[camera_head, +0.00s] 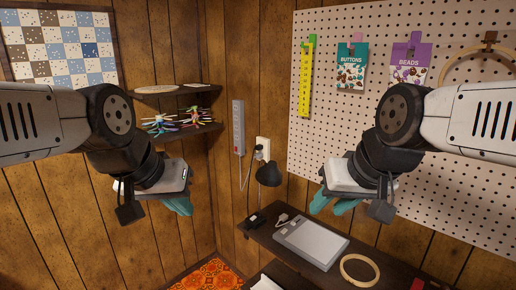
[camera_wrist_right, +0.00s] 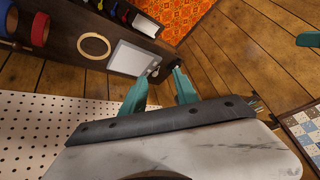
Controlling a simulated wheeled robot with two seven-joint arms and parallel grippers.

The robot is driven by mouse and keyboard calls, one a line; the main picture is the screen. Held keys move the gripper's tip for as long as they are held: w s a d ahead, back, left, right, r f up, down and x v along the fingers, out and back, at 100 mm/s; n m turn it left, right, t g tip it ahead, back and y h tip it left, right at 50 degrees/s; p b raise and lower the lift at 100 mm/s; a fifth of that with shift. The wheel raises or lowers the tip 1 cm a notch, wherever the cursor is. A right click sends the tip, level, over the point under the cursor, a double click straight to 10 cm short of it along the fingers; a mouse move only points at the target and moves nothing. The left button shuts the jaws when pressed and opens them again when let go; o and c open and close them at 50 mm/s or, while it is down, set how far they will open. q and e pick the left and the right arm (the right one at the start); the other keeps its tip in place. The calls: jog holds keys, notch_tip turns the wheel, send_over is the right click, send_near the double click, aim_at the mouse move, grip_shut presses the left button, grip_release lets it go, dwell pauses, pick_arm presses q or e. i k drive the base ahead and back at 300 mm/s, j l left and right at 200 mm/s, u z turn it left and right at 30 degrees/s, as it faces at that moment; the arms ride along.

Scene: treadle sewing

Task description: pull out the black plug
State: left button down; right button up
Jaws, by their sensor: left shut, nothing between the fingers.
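A small dark plug (camera_head: 258,153) sits at the pale wall outlet (camera_head: 264,143) near the corner, just above the black lamp shade (camera_head: 268,174); it is small and its exact outline is hard to tell. My left gripper (camera_head: 178,206) is shut and empty in the air, left of the outlet and lower in the picture. My right gripper (camera_head: 335,204) is in the air to the right of the outlet, apart from it. In the right wrist view its teal fingers (camera_wrist_right: 158,76) are spread with nothing between them. The plug cannot be made out in that view.
A white power strip (camera_head: 238,127) hangs on the wall left of the outlet. Below, the dark desk holds a grey tablet (camera_head: 311,242), a wooden hoop (camera_head: 360,270) and a black item (camera_head: 256,220). Corner shelves (camera_head: 178,122) stand left; a pegboard (camera_head: 430,165) covers the right wall.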

aim_at(258, 147)
jog(key=i+j+u, duration=0.2)
jog(key=u, duration=0.2)
jog(key=i+j+u, duration=0.35)
